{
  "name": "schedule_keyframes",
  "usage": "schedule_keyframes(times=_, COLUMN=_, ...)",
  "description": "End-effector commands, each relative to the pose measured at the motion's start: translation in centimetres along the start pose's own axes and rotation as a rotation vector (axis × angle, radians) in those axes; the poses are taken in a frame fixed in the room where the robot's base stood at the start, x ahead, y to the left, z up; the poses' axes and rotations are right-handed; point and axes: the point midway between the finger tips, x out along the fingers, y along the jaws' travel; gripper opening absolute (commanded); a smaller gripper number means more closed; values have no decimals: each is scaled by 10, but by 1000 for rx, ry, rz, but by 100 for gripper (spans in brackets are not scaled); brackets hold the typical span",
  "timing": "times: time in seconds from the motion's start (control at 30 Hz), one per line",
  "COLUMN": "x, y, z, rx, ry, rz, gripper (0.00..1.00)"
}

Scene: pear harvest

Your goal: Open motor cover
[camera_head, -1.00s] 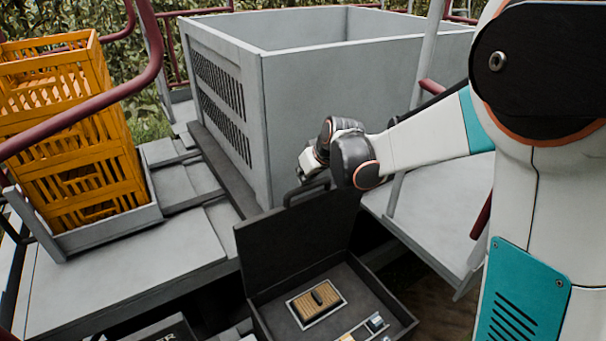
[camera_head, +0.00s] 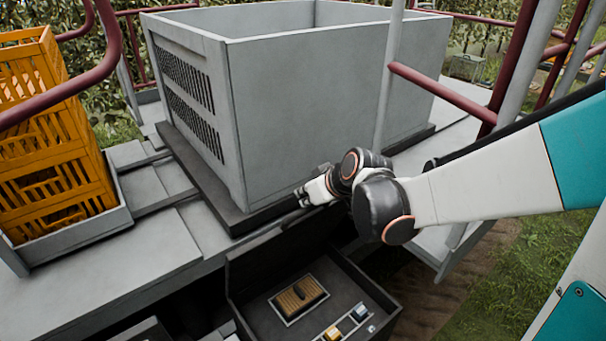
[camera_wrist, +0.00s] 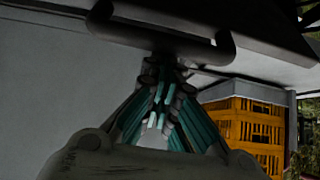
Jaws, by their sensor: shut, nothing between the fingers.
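The motor cover (camera_head: 262,262) is a dark lid standing raised at the back edge of a dark box (camera_head: 232,305) in the head view. My gripper (camera_head: 303,195) is above the cover, close to the grey bin. In the wrist view its teal-sided fingers (camera_wrist: 163,75) are shut together with nothing between them. A dark handle (camera_wrist: 165,33) shows just beyond the fingertips; whether they touch it I cannot tell. My wrist and arm hide part of the cover's right side.
A large grey bin (camera_head: 290,110) stands behind my gripper. Stacked orange crates (camera_head: 50,140) are at the left and also show in the wrist view (camera_wrist: 245,125). Dark red rails (camera_head: 445,95) and a grey post (camera_head: 388,85) stand at the right. Grass (camera_head: 490,270) lies at lower right.

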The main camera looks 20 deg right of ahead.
Motion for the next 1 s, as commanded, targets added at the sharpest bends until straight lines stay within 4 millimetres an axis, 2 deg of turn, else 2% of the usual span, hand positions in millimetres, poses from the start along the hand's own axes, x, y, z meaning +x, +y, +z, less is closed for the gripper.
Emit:
schedule_keyframes(times=0.23, x=0, y=-1, z=-10, rx=0, ry=-1, rz=-1, gripper=0)
schedule_keyframes(times=0.4, x=5, y=0, z=-38, rx=0, ry=-1, rz=0, gripper=0)
schedule_keyframes(times=0.8, x=-56, y=1, z=-27, rx=3, ry=0, rz=3, gripper=0)
schedule_keyframes(times=1.0, x=-80, y=1, z=-24, rx=4, ry=-1, rz=3, gripper=0)
